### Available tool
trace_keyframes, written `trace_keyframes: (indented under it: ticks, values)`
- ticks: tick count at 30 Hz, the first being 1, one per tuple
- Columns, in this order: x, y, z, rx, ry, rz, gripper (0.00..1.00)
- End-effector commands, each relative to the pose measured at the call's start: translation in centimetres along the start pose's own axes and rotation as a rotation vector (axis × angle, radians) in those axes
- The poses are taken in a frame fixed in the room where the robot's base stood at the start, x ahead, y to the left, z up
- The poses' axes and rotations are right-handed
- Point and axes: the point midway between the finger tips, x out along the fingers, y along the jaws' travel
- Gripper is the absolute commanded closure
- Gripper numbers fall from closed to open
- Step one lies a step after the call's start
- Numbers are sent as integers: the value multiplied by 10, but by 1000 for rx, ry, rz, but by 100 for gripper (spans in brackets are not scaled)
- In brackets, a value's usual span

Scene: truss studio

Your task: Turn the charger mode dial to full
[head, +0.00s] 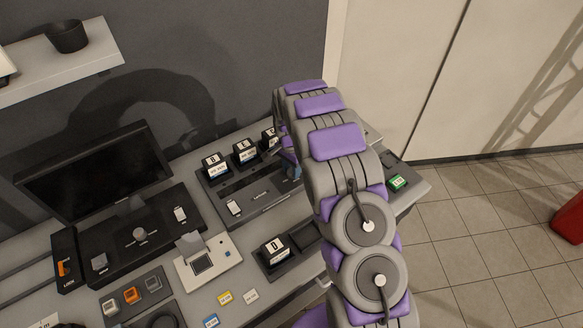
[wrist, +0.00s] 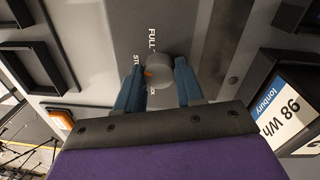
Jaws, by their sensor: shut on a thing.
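In the wrist view the grey round mode dial (wrist: 158,66) sits on a dark grey charger panel (wrist: 185,22). An orange mark shows on the dial's left side, near the partly hidden lettering "STO". The word "FULL" is printed on the panel above the dial. My gripper (wrist: 160,80) has its two blue fingers on either side of the dial and is shut on it. In the head view the charger (head: 262,207) stands on the desk, and my arm hides the dial and most of my gripper.
Batteries (head: 215,166) stand along the charger's back, and one with a 98 Wh label (wrist: 289,102) is close on the right in the wrist view. A monitor (head: 95,170) stands at left. Another battery (head: 275,250) sits in a tray in front of the charger.

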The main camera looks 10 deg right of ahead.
Motion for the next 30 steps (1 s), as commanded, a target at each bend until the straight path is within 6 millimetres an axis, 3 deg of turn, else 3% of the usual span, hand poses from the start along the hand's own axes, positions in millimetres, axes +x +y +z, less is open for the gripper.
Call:
trace_keyframes:
  ticks: [18,30]
  values:
    - [-1,-2,-1,575,-32,-3,93]
    - [-1,-2,-2,827,-45,-4,93]
